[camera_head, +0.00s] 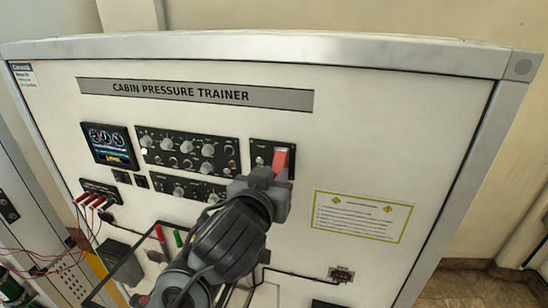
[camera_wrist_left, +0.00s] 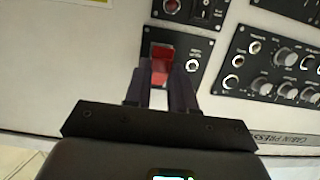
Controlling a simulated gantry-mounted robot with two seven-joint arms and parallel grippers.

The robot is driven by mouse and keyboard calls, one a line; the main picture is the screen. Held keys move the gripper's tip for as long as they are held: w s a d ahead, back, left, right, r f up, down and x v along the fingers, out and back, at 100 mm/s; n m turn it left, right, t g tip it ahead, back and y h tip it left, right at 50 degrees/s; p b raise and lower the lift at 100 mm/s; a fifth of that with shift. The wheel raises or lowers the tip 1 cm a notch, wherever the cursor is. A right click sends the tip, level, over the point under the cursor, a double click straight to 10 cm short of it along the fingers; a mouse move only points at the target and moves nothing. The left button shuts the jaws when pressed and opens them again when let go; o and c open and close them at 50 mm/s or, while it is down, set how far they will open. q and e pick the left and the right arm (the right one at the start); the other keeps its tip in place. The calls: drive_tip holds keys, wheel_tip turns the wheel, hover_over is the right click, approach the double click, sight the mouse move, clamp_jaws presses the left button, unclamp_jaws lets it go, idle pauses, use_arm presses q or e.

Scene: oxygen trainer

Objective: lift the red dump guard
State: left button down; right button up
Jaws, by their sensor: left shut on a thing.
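The red dump guard (camera_head: 280,157) sits on a small black panel (camera_head: 259,155) in the upper right part of the trainer face. My left gripper (camera_head: 279,174) is at the guard's lower end. In the left wrist view the guard (camera_wrist_left: 161,51) shows at and between the fingertips of my left gripper (camera_wrist_left: 163,68), which is shut on it. The fingers hide part of the guard, and I cannot tell how far it is tilted up from the panel. My right gripper is not in view.
A wide black knob panel (camera_head: 188,152) lies left of the guard panel, with another knob panel (camera_head: 186,188) below it. A display (camera_head: 110,146) is farther left. A yellow-edged label (camera_head: 360,216) is at lower right. Red plugs (camera_head: 90,199) with cables are at left.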

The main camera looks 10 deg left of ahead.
use_arm(q)
drive_tip(key=shift+s+r+g+p, duration=0.15)
drive_tip(key=shift+r+g+p, duration=0.5)
drive_tip(key=shift+p, duration=0.5)
drive_tip(key=shift+s+r+g+p, duration=0.1)
drive_tip(key=shift+r+g+p, duration=0.15)
drive_tip(key=shift+g+p, duration=0.3)
drive_tip(key=shift+s+r+g+y, duration=0.1)
drive_tip(key=shift+r+g+y, duration=0.35)
drive_tip(key=shift+g, duration=0.85)
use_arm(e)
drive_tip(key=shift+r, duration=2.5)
use_arm(q)
drive_tip(key=shift+r, duration=0.1)
drive_tip(key=c, duration=1)
unclamp_jaws()
drive_tip(key=shift+c, duration=0.2)
